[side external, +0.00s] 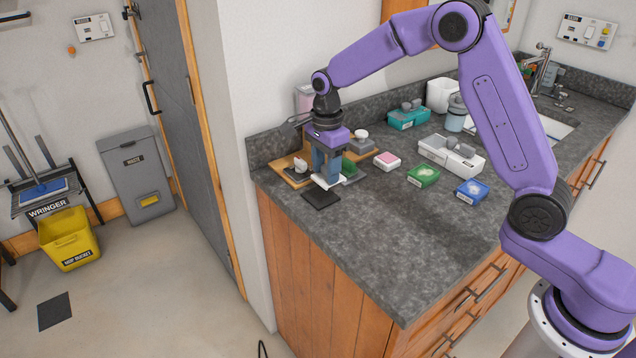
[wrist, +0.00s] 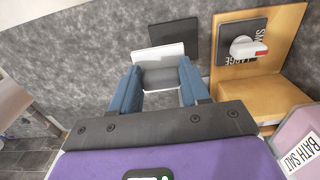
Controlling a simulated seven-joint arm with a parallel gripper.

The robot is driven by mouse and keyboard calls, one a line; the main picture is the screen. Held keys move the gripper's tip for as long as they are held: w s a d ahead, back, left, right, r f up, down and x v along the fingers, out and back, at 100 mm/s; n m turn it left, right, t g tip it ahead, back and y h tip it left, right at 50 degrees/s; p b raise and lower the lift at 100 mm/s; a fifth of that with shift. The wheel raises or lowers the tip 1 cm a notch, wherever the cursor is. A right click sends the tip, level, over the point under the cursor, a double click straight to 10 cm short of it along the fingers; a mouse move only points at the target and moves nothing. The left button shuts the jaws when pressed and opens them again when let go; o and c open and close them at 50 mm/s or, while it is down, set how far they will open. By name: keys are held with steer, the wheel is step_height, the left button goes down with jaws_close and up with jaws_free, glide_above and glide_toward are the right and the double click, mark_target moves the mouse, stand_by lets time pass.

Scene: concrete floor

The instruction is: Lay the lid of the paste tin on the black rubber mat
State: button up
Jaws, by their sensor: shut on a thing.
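The black rubber mat (side external: 321,198) lies flat near the counter's front left edge; it also shows at the top of the wrist view (wrist: 175,37). My gripper (side external: 327,178) points down just behind the mat. In the wrist view its blue fingers (wrist: 158,82) are shut on a flat piece, white along its far edge and grey nearer me, which looks like the lid (wrist: 158,52). The lid's far edge overlaps the mat's near edge in that view. I cannot tell its height over the mat. I cannot make out the tin itself.
A wooden stand (wrist: 263,75) with a dark plate and a white-topped item (wrist: 248,47) is close beside my gripper. A pink-topped box (side external: 387,160), a green box (side external: 423,176), a blue box (side external: 471,191) and a white tray (side external: 432,153) stand right. The front counter is clear.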

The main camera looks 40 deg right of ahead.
mark_target(318, 175)
steer(key=shift+w+a+f, duration=0.2)
steer(key=shift+w+f, duration=0.95)
steer(key=shift+f, duration=1.8)
steer(key=shift+f, duration=0.1)
steer(key=o, duration=1)
